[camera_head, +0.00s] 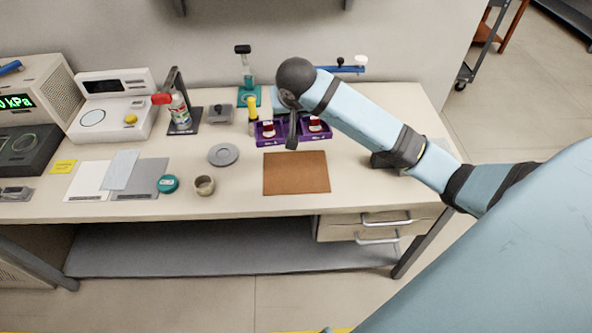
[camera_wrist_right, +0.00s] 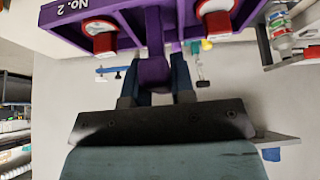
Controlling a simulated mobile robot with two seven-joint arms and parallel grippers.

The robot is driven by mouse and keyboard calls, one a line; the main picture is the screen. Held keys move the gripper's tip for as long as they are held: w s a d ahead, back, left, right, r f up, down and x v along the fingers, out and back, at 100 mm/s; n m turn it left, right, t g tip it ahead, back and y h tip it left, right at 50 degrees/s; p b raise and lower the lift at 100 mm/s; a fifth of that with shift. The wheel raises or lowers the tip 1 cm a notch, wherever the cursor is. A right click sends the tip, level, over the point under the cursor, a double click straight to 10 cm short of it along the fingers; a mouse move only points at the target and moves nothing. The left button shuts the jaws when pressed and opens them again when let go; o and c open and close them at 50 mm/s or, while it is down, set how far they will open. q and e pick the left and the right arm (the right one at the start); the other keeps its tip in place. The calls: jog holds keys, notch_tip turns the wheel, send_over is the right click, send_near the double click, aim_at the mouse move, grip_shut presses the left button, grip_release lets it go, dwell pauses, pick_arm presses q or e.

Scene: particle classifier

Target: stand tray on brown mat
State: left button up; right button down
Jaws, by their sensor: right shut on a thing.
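The purple tray (camera_head: 268,142) shows behind the brown mat (camera_head: 296,174) in the head view, partly hidden by my right arm. It carries white-and-red items on both sides of its middle. My right gripper (camera_head: 292,138) is at the tray's middle, on the far side of the mat. In the right wrist view, my right gripper (camera_wrist_right: 155,78) is shut on the purple handle of the tray (camera_wrist_right: 58,28), which is marked "No. 2". I cannot tell whether the tray touches the table. The brown mat is flat and bare. My left gripper is not in view.
A grey disc (camera_head: 223,154), a small brown cup (camera_head: 205,185) and a teal lid (camera_head: 168,184) lie left of the mat. A yellow-topped bottle (camera_head: 252,109) and a teal stand (camera_head: 249,96) are close behind the tray.

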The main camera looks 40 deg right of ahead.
jog(key=shift+w+d+r+m+b, duration=0.5)
jog(key=shift+w+d+r+b, duration=0.1)
jog(key=shift+w+d+r, duration=0.2)
jog(key=shift+d, duration=0.2)
notch_tip(320, 180, down, 19)
jog(key=shift+r+b, duration=0.15)
jog(key=shift+b, duration=0.35)
jog(key=shift+f, duration=0.35)
jog(key=shift+f, duration=0.1)
jog(key=c, duration=1)
grip_release()
jog(key=shift+s, duration=0.1)
jog(key=shift+o, duration=0.2)
